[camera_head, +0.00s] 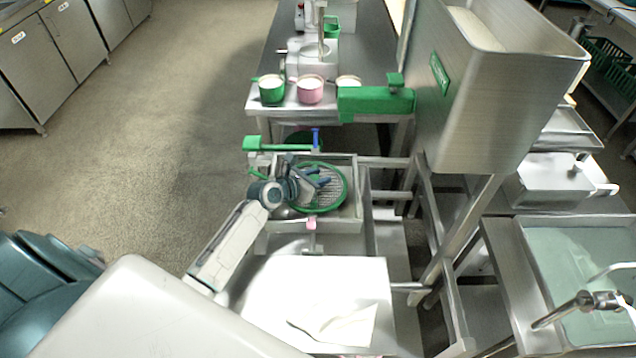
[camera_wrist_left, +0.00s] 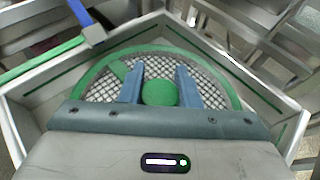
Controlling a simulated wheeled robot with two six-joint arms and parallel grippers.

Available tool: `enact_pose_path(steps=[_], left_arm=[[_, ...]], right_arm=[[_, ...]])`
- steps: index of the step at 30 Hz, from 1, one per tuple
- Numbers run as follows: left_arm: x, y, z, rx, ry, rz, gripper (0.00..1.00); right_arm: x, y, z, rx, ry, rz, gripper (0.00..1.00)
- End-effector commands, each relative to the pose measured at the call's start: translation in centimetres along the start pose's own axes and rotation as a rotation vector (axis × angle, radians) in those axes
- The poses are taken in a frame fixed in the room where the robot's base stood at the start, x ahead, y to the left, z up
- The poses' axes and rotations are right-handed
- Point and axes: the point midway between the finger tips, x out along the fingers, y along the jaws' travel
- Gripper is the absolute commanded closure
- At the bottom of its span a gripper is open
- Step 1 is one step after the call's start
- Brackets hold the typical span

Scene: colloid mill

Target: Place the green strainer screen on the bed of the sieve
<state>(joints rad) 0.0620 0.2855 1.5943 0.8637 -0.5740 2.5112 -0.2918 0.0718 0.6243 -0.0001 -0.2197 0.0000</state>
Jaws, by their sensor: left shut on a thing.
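The green strainer screen (camera_head: 340,202) is a round mesh with a green rim. It lies within the square metal tray of the sieve (camera_head: 355,222) in the head view. In the left wrist view the screen (camera_wrist_left: 205,62) shows its mesh and a green round knob (camera_wrist_left: 159,93) at its middle. My left gripper (camera_head: 318,182) is over the screen. Its two blue fingers (camera_wrist_left: 160,85) stand on either side of the knob, shut on the screen. Whether the screen rests flat on the bed is hard to tell. My right gripper is not in view.
A green bar with a blue handle (camera_head: 316,138) is at the tray's back edge. Green and pink cups (camera_head: 310,92) stand on the bench behind. A large metal hopper (camera_head: 470,90) rises to the right. A white sheet (camera_head: 330,285) lies in front.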

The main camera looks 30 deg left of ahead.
Motion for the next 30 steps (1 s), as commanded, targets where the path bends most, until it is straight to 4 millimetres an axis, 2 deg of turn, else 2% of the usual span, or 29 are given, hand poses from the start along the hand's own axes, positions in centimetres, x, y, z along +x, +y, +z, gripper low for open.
enact_pose_path(steps=[1, 5, 12, 16, 17, 20, 30], left_arm=[[0.4, 0.0, -0.9, -0.003, 0.002, -0.001, 0.97], [0.8, -0.1, -2.0, -0.001, 0.0, -0.001, 0.97], [0.9, 0.0, -2.0, 0.0, -0.001, -0.001, 0.97], [1.0, -0.1, -2.3, -0.001, -0.001, -0.001, 0.97], [1.0, -0.1, -2.4, -0.001, 0.0, -0.002, 0.68], [1.0, -0.1, -2.3, -0.001, 0.0, -0.002, 0.49], [0.8, 0.0, -2.0, 0.001, 0.0, -0.001, 0.48]], right_arm=[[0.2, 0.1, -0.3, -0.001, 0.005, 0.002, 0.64], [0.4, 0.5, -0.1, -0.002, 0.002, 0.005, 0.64], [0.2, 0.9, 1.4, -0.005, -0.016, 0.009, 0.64], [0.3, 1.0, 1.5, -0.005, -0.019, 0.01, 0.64], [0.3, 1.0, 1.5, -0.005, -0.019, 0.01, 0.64], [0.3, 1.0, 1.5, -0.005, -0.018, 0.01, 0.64], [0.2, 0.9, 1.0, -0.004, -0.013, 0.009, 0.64]])
